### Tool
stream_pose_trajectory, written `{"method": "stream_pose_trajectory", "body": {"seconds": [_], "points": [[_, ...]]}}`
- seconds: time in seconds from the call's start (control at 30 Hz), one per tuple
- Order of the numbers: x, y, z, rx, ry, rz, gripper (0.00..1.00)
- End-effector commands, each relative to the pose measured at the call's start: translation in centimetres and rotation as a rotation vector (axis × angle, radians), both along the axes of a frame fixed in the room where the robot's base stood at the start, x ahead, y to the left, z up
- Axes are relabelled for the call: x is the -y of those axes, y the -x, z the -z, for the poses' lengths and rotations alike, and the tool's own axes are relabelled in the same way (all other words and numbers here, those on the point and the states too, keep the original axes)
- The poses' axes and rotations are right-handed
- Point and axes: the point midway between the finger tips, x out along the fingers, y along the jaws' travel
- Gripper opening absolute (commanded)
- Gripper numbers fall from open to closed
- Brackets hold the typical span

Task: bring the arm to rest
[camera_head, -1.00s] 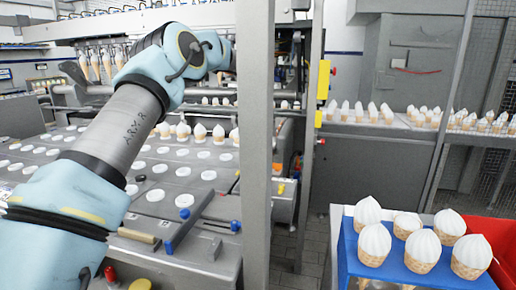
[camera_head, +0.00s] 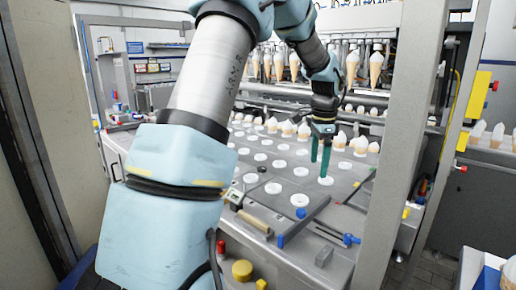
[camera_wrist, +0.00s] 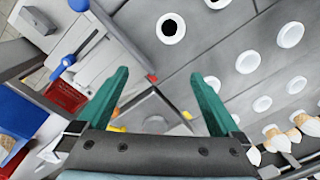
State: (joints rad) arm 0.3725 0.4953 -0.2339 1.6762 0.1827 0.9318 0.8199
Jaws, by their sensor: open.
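My arm reaches from the lower left of the head view up and over the grey machine table. My gripper (camera_head: 320,165) hangs over the table with its two green fingers pointing down. In the wrist view my gripper (camera_wrist: 158,90) shows its green fingers spread wide, with nothing between them. The grey table top (camera_wrist: 200,55) with white ringed holes lies beyond the fingertips. I cannot tell exactly how high the fingertips are above it.
A row of white-topped cones (camera_head: 288,128) stands behind my gripper. Several cones hang from the machine above (camera_head: 376,68). A grey upright post (camera_head: 400,130) stands to the right. A blue-ended lever (camera_head: 350,240) and a yellow knob (camera_head: 242,271) are at the front.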

Motion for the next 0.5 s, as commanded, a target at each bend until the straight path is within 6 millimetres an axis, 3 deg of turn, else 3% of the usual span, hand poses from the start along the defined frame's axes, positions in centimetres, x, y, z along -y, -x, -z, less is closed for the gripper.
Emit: {"method": "stream_pose_trajectory", "body": {"seconds": [0.03, 0.1, 0.3, 0.4, 0.5], "points": [[-3.2, 1.0, 0.2, 0.005, 0.005, -0.123, 1.00], [-7.2, 2.6, 0.7, 0.012, 0.021, -0.308, 1.00], [-17.4, 9.1, 2.6, 0.032, 0.081, -0.850, 1.00], [-20.9, 12.7, 3.5, 0.039, 0.112, -1.080, 1.00], [-23.1, 15.4, 4.2, 0.044, 0.137, -1.252, 1.00]]}}
